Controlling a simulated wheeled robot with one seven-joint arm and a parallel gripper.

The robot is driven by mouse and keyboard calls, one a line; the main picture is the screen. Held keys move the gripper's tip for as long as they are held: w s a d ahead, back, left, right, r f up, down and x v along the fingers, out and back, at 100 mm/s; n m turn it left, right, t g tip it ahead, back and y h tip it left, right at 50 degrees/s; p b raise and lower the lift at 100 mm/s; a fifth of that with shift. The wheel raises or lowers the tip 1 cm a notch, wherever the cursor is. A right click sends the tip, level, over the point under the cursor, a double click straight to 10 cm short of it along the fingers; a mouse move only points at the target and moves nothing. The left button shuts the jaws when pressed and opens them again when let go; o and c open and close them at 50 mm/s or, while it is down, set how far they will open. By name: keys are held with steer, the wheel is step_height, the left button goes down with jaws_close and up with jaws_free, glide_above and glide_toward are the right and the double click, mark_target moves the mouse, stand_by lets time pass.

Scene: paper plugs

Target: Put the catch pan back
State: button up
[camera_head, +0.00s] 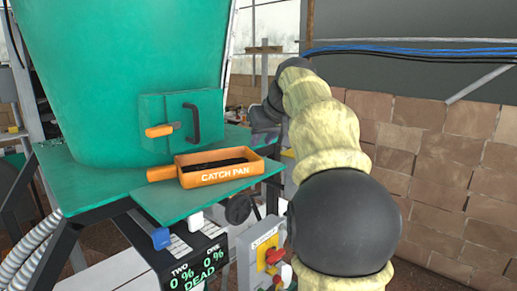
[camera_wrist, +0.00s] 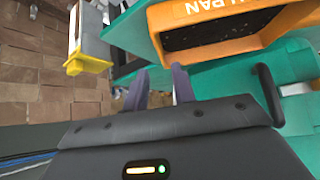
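The catch pan (camera_head: 220,176) is an orange tray with dark material inside and a stubby handle (camera_head: 161,174) at its left end. It sits on the green shelf (camera_head: 180,204) in front of the green machine. In the wrist view the pan (camera_wrist: 228,43) is at the upper right, cut off by the frame edge. My gripper (camera_wrist: 161,88) is open and empty, its two dark fingers apart, with the pan beyond and to the right of them. In the head view my gripper is at the far right of the machine, and its fingertips cannot be made out.
A green hatch (camera_head: 165,122) with a black bar handle (camera_head: 191,122) and an orange knob is on the machine just behind the pan. A control box (camera_head: 258,255) with a red and yellow switch and a display (camera_head: 195,268) are below the shelf. A brick wall (camera_head: 450,170) stands at right.

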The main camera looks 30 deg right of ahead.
steer(key=v, duration=0.5)
steer(key=shift+s+r, duration=0.25)
steer(key=shift+r, duration=0.1)
stand_by(0.4)
